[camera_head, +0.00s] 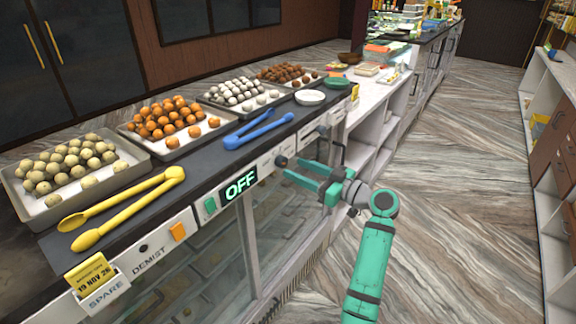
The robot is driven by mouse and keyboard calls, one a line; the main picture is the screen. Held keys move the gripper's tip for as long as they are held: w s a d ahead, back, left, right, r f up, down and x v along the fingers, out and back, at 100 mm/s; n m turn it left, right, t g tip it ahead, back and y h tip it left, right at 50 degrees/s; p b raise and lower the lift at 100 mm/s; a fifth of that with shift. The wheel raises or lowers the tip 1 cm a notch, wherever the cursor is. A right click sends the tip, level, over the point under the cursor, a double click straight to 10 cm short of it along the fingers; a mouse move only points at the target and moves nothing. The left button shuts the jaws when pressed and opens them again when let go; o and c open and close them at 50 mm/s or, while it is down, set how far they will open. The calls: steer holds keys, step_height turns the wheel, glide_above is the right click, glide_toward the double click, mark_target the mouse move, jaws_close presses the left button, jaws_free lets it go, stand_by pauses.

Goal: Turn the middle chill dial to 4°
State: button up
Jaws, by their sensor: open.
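The counter's front panel carries small controls. A dark round dial (281,161) sits on the panel just right of the lit OFF display (240,185). Another small dark knob (322,131) shows farther along the panel. I cannot tell for sure which is the middle dial, and no degree marks are readable. My teal gripper (293,168) is open, its two fingers pointing left toward the panel. The fingertips are close to the dark dial, just in front and to the right of it. I cannot tell whether they touch it. The gripper partly hides the panel behind it.
Yellow tongs (125,208) and blue tongs (258,130) lie on the dark countertop, beside trays of round sweets (172,118). A green button (210,204), an orange switch (178,232) and a yellow date card (90,274) are farther left. The floor at right is clear.

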mark_target(285, 164)
steer(key=shift+x, duration=2.3)
steer(key=shift+w, duration=0.1)
